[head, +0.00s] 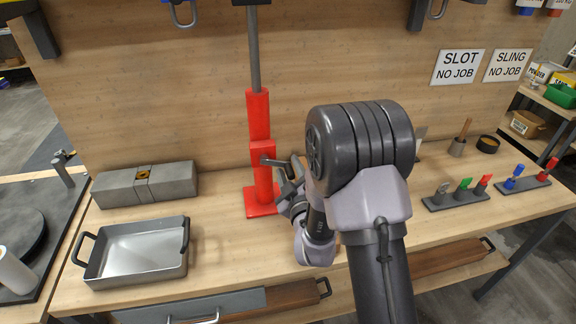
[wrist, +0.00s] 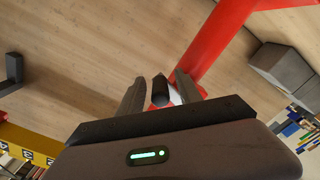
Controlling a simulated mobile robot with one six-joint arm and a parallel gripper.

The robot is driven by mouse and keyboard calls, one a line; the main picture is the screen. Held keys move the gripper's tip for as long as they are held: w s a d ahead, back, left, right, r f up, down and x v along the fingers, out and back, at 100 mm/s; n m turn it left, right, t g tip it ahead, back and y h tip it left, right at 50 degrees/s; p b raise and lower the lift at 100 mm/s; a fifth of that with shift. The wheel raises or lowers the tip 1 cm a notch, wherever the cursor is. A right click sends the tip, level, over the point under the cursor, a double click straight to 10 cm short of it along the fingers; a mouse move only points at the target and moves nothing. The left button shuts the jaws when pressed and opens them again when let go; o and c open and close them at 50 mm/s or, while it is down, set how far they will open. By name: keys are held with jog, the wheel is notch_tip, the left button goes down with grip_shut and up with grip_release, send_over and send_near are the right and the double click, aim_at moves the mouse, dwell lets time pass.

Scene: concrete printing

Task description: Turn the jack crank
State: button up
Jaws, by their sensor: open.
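The red jack (head: 259,130) stands upright on the bench against the wooden back panel, with a grey rod rising from its top. Its dark crank (head: 275,162) sticks out to the right from the red body. My gripper (head: 287,188) is at the crank, just right of the jack, partly hidden by my arm. In the wrist view, my gripper (wrist: 158,92) is open. A dark round crank handle (wrist: 160,90) shows between its two fingers, with gaps visible on both sides. The red jack post (wrist: 220,40) runs diagonally behind it.
A grey metal tray (head: 140,275) and a grey block (head: 118,189) lie left of the jack. Small holders with coloured-handled pieces (head: 455,200) stand to the right. The bench around the jack base is mostly clear.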

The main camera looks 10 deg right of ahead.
grip_shut()
jog(key=shift+r, duration=0.25)
dwell(1.1)
